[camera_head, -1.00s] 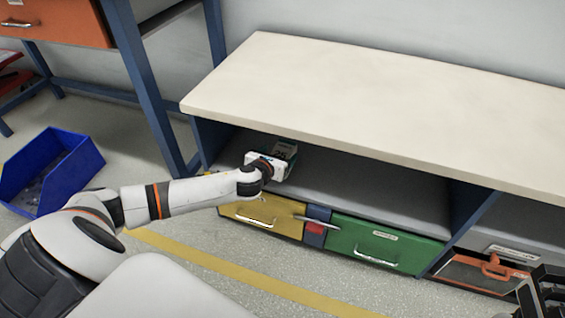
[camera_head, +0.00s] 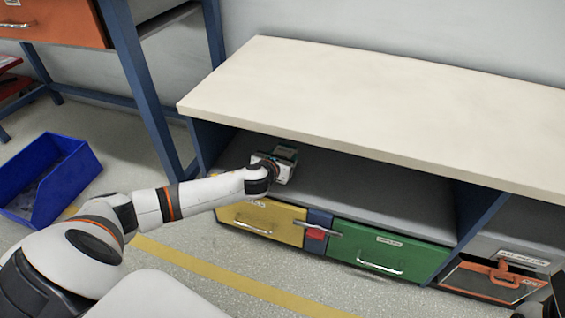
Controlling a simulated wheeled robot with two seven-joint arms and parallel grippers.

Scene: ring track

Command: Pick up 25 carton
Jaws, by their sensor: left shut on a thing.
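The carton (camera_head: 285,153) is a small box with a green and dark top, in the left part of the open shelf under the white worktop. The number on it is too small to read now. My left gripper (camera_head: 272,167) reaches into the shelf from the front and is shut on the carton. The gripper's wrist hides the carton's near side, and I cannot tell whether the carton touches the shelf board. My right gripper is not clearly in view; only a dark piece shows at the lower right edge.
The worktop (camera_head: 380,105) overhangs the grey shelf board (camera_head: 370,190). A blue bin (camera_head: 50,185) stands on the floor at left. Blue table legs rise behind my left arm.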

